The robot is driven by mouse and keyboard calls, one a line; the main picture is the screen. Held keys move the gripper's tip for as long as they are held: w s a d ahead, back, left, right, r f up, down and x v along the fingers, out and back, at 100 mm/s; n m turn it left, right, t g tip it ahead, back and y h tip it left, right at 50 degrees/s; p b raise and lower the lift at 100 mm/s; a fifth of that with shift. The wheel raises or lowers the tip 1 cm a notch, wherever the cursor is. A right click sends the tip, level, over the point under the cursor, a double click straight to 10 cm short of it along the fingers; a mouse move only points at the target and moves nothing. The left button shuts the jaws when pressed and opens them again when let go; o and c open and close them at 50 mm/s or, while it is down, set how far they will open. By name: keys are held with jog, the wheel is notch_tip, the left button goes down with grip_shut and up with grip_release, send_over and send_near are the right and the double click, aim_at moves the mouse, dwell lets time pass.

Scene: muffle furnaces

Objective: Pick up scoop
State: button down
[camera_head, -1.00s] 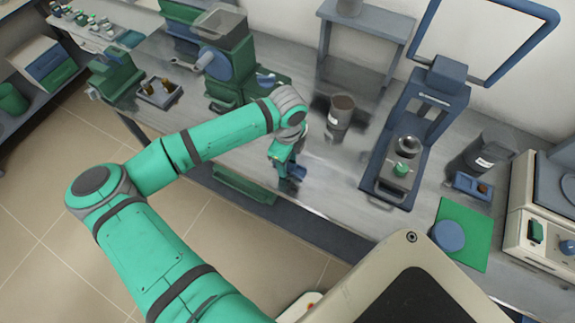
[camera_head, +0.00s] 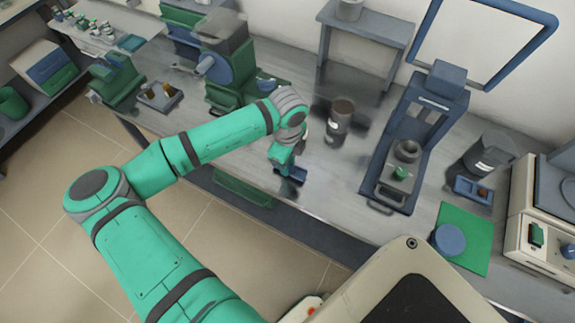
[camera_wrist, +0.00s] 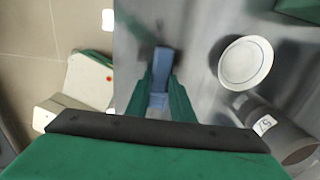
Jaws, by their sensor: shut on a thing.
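My gripper (camera_head: 287,170) is over the front part of the metal bench in the head view, its jaws low near the bench top. In the wrist view its two green fingers (camera_wrist: 160,98) are shut on the blue scoop (camera_wrist: 162,62), whose blue length sticks out past the fingertips. The scoop also shows as a small blue piece below my gripper in the head view (camera_head: 292,174). I cannot tell whether the scoop touches the bench.
A dark grey labelled canister (camera_head: 340,118) stands just right of my gripper; a white round lid or dish (camera_wrist: 245,62) shows in the wrist view. A blue press-like stand (camera_head: 412,140) is further right, with a green mat (camera_head: 462,235) beyond. Green machines stand behind left.

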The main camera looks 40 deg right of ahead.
jog(key=s+a+r, duration=0.9)
jog(key=s+r, duration=0.2)
jog(key=shift+r, duration=0.35)
jog(key=c, duration=2.2)
grip_release()
jog(key=shift+w, duration=0.1)
grip_shut()
jog(key=shift+w, duration=0.1)
